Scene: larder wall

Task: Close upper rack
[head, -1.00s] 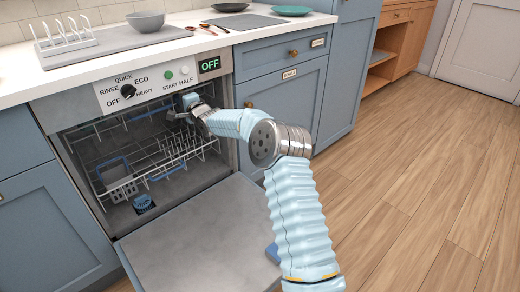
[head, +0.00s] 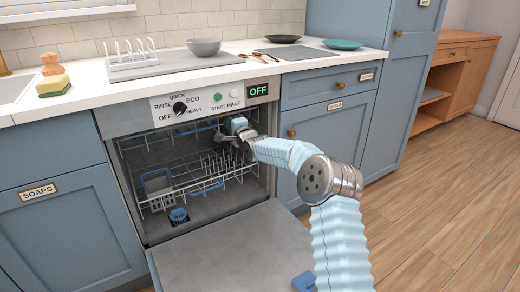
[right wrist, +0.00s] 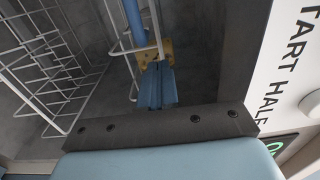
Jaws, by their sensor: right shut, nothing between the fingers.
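The dishwasher stands open, with its door (head: 235,250) folded down in the head view. The upper rack (head: 165,148) is a white wire frame inside the cavity, partly hidden in shadow and by my right arm. My right gripper (head: 236,127) is at the upper right of the opening, just below the control panel. In the right wrist view my blue gripper fingers (right wrist: 157,85) are shut and empty, close to white rack wires (right wrist: 50,75) and a blue bar (right wrist: 133,20). I cannot tell whether they touch. My left gripper is out of view.
The lower rack (head: 205,187) holds a grey basket (head: 158,190); a blue round part (head: 178,215) sits below. The counter above carries a dish rack (head: 130,58), a grey bowl (head: 204,46) and plates. Floor (head: 440,215) at right is clear.

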